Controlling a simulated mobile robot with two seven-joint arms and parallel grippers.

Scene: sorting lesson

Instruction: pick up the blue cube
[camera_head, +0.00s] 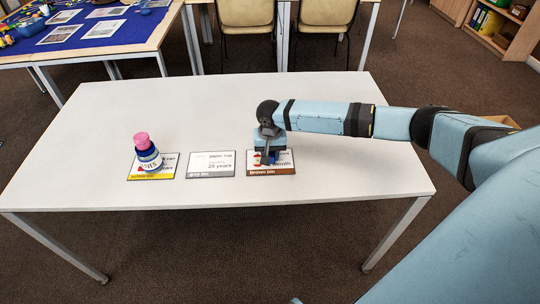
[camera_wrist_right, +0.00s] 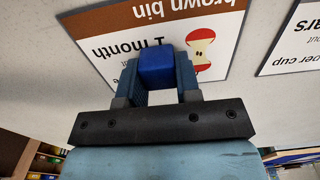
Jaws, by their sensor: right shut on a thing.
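The blue cube (camera_wrist_right: 156,62) sits between the two fingers of my right gripper (camera_wrist_right: 158,76) in the wrist view, and the jaws are shut on it. In the head view my right gripper (camera_head: 267,153) points down over the brown bin card (camera_head: 285,169), which shows a red apple core. The cube (camera_head: 273,157) is small and partly hidden there. I cannot tell whether it touches the card or is slightly above it. My left gripper is not in view.
The grey bin card (camera_head: 211,164) lies bare left of the brown one. The white table (camera_head: 190,107) is otherwise clear. Two chairs (camera_head: 246,20) stand behind.

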